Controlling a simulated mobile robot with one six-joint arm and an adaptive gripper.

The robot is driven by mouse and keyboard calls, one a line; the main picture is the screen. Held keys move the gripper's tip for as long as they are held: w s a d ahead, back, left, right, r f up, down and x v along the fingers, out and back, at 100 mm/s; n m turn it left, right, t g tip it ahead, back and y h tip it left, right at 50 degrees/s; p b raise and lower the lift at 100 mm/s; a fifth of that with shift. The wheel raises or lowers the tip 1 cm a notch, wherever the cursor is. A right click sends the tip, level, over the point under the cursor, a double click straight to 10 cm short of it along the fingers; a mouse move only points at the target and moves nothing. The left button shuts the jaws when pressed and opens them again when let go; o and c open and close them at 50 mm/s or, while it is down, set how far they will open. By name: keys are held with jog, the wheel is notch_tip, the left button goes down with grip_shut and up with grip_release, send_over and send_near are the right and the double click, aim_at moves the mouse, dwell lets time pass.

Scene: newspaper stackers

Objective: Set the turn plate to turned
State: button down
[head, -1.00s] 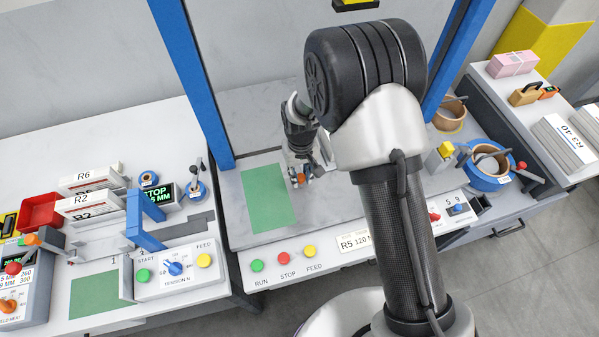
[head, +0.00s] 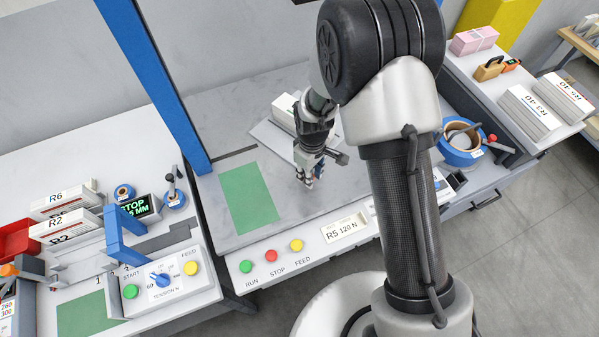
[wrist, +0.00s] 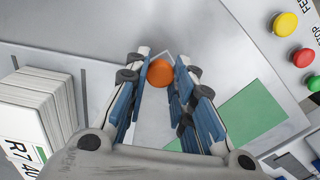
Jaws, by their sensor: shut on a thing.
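My gripper (head: 308,182) is over the grey table of the middle station, right of a green mat (head: 248,196). In the wrist view its blue-padded fingers (wrist: 160,80) are on either side of a round orange knob (wrist: 160,73), and it is shut on this knob. A lighter grey plate (head: 267,137), which I take for the turn plate, lies behind the gripper at an angle to the table edges. A white paper stack (head: 284,112) is at its far side. The stack shows the label R7 40 in the wrist view (wrist: 38,110). My arm hides part of the plate.
Run, stop and feed buttons (head: 270,256) line the front panel. A blue tape roll (head: 462,150) is at right. Another station with a tension dial (head: 160,280) stands at left. The table around the green mat is clear.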

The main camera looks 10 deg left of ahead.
jog(key=d+n, duration=0.1)
jog(key=w+d+n, duration=0.1)
jog(key=d, duration=0.1)
jog(key=shift+d, duration=0.2)
jog(key=w+d+n, duration=0.1)
jog(key=d, duration=0.1)
jog(key=w+d+n, duration=0.1)
jog(key=w+d, duration=0.1)
jog(key=w+d+n, duration=0.1)
jog(key=d+n, duration=0.1)
jog(key=shift+w+d+b, duration=0.15)
jog(key=shift+w+b, duration=0.05)
jog(key=shift+b, duration=0.1)
jog(key=w+d+n, duration=0.2)
jog(key=w, duration=0.1)
jog(key=w+d+n, duration=0.2)
jog(key=shift+w+b, duration=0.25)
jog(key=shift+b, duration=0.1)
jog(key=shift+w+d+n+b, duration=0.1)
jog(key=shift+w+d+n, duration=0.15)
jog(key=shift+w+n, duration=0.35)
jog(key=shift+w+d+n+b, duration=0.1)
jog(key=shift+w+d+n, duration=0.2)
jog(key=shift+w, duration=0.55)
jog(key=shift+w+d+n+b, duration=0.1)
jog(key=shift+w+d+n, duration=0.05)
jog(key=shift+w+n, duration=0.45)
jog(key=shift+w, duration=0.25)
jog(key=c, duration=1.3)
grip_release()
